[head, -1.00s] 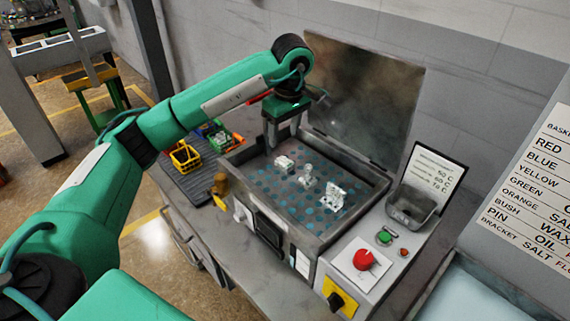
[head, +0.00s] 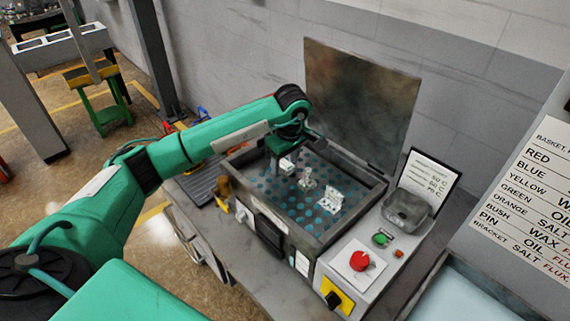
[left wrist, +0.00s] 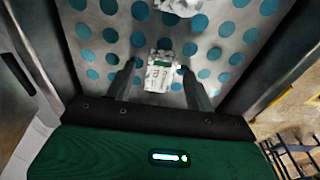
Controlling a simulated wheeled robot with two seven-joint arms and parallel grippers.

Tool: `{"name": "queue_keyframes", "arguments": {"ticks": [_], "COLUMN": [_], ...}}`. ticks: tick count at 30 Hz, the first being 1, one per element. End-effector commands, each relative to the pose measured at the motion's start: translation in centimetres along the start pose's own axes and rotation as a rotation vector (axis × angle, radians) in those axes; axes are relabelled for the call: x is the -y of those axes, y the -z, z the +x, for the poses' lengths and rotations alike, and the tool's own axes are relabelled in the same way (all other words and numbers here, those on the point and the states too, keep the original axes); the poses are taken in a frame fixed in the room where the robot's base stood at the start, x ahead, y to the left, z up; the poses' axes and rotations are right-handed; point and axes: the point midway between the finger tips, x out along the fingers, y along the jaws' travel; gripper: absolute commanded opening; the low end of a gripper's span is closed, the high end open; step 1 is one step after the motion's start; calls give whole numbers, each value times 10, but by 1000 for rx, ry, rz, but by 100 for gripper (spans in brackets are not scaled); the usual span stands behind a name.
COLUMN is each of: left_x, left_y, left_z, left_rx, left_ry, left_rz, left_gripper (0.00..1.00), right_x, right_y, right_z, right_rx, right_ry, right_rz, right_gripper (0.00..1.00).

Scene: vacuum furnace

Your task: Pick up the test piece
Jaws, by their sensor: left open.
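Three small white pieces stand in the open furnace chamber (head: 290,217), on its blue-dotted floor. The nearest to my gripper is a white blocky piece (head: 287,165), partly hidden by the gripper in the head view. My left gripper (head: 284,154) is open and points down into the chamber at this piece. Gaps show between the piece and both fingers. I cannot tell which piece is the test piece. My right gripper is out of view.
Two other white pieces, a middle one (head: 307,180) and a bracket-like one (head: 332,198), stand to the right. The chamber walls and raised lid (head: 362,95) bound the space. A grey tray (head: 407,208) and red button (head: 359,260) lie to the right.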

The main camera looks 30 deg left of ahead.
Motion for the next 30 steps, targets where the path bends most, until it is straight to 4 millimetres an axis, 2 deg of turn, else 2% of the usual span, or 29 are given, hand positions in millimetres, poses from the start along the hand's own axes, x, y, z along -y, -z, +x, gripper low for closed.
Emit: {"name": "queue_keyframes", "arguments": {"ticks": [5, 13, 23, 26, 30], "left_x": [0, 0, -1, -1, -1], "left_y": [0, 0, 0, 1, 3], "left_z": [0, 0, -3, -9, -26], "left_rx": [0, 0, 0, 0, -1], "left_ry": [-1, -1, -2, -4, -7], "left_rz": [0, 1, 1, 1, 1], "left_gripper": [53, 0, 0, 0, 0], "right_x": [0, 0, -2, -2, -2], "right_y": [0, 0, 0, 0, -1], "right_z": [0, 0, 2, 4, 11], "right_rx": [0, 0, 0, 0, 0], "right_ry": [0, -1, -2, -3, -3], "right_rz": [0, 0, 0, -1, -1], "right_gripper": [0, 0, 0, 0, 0]}}
